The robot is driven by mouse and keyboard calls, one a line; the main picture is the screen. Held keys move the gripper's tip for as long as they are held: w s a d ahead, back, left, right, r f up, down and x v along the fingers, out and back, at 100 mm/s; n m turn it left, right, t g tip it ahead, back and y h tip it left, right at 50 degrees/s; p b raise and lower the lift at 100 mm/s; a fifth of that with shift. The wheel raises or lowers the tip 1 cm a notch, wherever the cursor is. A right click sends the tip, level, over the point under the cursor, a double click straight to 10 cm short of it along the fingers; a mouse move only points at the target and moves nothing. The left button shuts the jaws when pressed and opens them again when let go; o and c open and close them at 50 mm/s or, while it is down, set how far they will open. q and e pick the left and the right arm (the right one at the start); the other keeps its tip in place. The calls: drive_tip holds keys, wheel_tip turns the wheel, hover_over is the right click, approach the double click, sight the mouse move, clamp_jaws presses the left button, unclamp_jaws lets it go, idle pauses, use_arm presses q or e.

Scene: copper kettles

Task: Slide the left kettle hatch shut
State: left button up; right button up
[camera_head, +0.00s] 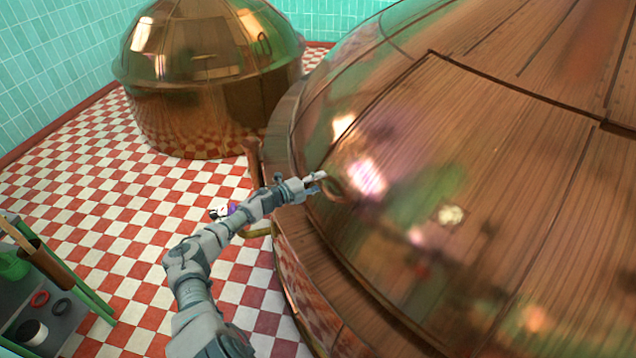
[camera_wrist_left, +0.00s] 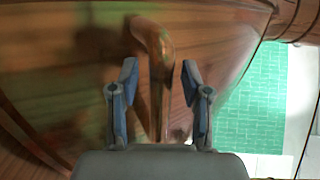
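The large copper kettle (camera_head: 400,60) fills the right of the head view. A curved hatch panel (camera_head: 500,150) with a dark raised edge lies on its dome; I cannot tell how far the hatch stands open. A copper-brown handle (camera_head: 334,186) is at the panel's lower left, and it also shows in the left wrist view (camera_wrist_left: 153,45). My left gripper (camera_head: 318,183) is at this handle. In the left wrist view my left gripper (camera_wrist_left: 157,85) is open, with the handle between its fingers and gaps on both sides. My right gripper is out of view.
A second copper kettle (camera_head: 205,70) stands at the back left. A cart (camera_head: 60,310) with a green frame, rings and a jar stands at the lower left. Red-and-white checked floor (camera_head: 120,190) lies clear between them. A rim ledge (camera_head: 340,290) runs around the large kettle.

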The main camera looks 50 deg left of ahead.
use_arm(q)
drive_tip(key=shift+s+d, duration=0.1)
drive_tip(key=shift+s, duration=0.05)
drive_tip(key=shift+s, duration=0.3)
drive_tip(key=f+v, duration=0.1)
drive_tip(key=v, duration=1)
drive_tip(key=shift+a+r, duration=0.3)
drive_tip(key=shift+r, duration=0.05)
drive_tip(key=shift+d+r, duration=0.1)
drive_tip(key=shift+d, duration=0.05)
